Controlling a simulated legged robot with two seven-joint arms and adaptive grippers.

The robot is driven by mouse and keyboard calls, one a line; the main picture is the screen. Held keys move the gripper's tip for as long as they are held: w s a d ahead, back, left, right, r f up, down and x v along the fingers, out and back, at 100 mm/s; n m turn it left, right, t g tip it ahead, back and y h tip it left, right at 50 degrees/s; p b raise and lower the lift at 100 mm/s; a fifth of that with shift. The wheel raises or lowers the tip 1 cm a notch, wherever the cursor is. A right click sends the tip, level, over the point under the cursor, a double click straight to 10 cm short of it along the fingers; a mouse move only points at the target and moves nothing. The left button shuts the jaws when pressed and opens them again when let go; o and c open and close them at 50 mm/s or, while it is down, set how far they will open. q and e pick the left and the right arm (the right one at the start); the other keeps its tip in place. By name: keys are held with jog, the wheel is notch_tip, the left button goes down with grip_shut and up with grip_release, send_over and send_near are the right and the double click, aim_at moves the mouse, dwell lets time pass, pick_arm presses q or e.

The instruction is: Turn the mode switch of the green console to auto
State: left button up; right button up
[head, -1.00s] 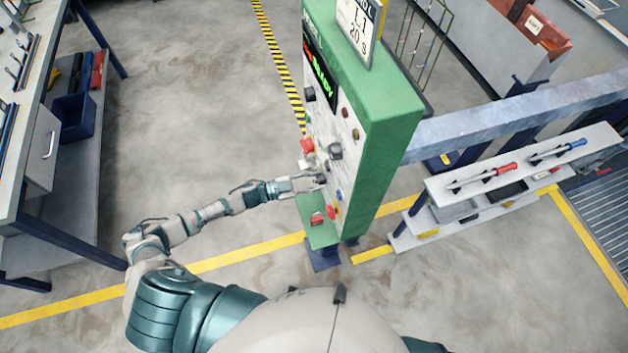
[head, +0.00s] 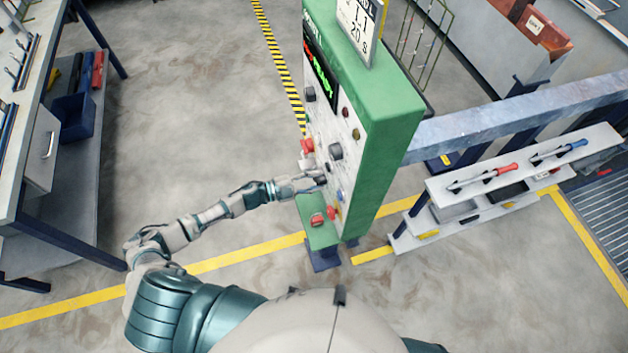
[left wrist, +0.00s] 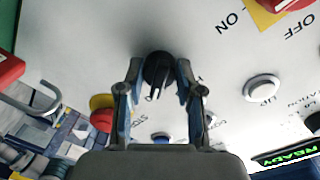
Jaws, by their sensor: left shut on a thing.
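The green console (head: 385,140) stands right of centre in the head view, its light front panel facing left. My left gripper (head: 319,180) is at the lower part of that panel. In the left wrist view, a black rotary switch (left wrist: 158,68) sits between the two fingertips, and the left gripper (left wrist: 158,80) is shut on it. A white mark on the switch points towards the bottom of that view. The labels around it are partly hidden, so I cannot tell which position it marks. The fingers cover the switch in the head view. My right gripper is not in view.
A red button (head: 307,146) and a black knob (head: 335,151) sit above my gripper. A white button (left wrist: 262,88) and a yellow-collared red button (left wrist: 102,114) flank the switch. A tool shelf (head: 520,185) stands right, a workbench (head: 40,150) left, with clear floor between bench and console.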

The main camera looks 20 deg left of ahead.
pick_arm(q)
jog(key=o, duration=1.2)
jog(key=shift+w+d, duration=0.1)
jog(key=shift+c, duration=0.2)
jog(key=v, duration=1.2)
jog(key=shift+f, duration=0.2)
